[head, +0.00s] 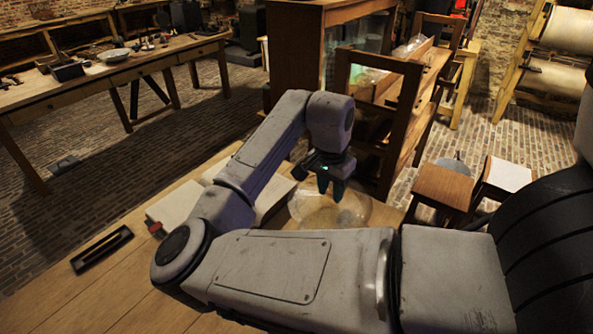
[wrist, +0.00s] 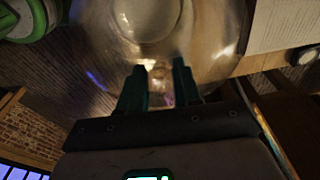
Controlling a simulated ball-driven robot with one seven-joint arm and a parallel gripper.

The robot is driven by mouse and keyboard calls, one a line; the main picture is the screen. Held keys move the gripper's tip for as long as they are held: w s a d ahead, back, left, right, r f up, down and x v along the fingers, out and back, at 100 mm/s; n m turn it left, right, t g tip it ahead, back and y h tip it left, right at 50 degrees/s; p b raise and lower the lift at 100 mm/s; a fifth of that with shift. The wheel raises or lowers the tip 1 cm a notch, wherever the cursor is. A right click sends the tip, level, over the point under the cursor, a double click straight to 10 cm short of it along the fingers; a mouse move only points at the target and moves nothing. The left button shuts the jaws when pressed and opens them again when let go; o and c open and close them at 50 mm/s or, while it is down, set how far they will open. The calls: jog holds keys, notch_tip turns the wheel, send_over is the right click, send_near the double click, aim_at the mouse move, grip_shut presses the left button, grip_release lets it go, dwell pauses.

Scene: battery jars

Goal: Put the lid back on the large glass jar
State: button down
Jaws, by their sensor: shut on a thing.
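The large glass jar (head: 318,211) is clear and rounded and stands on the wooden table below my gripper (head: 331,187). My arm hides part of its lower side. In the wrist view, my gripper's dark green fingers (wrist: 159,82) are a little apart, with a small pale knob between their tips. I take this knob to be part of the clear glass lid (wrist: 158,70). Broad, round, see-through glass (wrist: 205,35) fills the view beyond the fingers. Lid and jar glass overlap there, so I cannot tell whether the lid touches the jar rim.
White sheets or an open book (head: 178,205) lie on the table left of the jar. A black tray (head: 102,250) lies near the table's left edge. A wooden shelf frame (head: 405,125) stands behind the jar. A green and white round thing (wrist: 28,22) shows in the wrist view.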

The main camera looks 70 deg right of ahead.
aim_at(340, 206)
jog(key=s+a+f, duration=0.1)
jog(key=s+a+m, duration=0.1)
jog(key=shift+s+f, duration=0.35)
jog(key=shift+s, duration=0.05)
notch_tip(340, 206, down, 4)
jog(key=b, duration=0.4)
jog(key=shift+f, duration=0.2)
jog(key=shift+f+b, duration=0.65)
jog(key=shift+f, duration=0.2)
jog(key=shift+p, duration=0.35)
jog(key=shift+f, duration=0.15)
dwell(1.8)
jog(key=shift+c, duration=1.1)
grip_release()
jog(key=shift+p, duration=0.3)
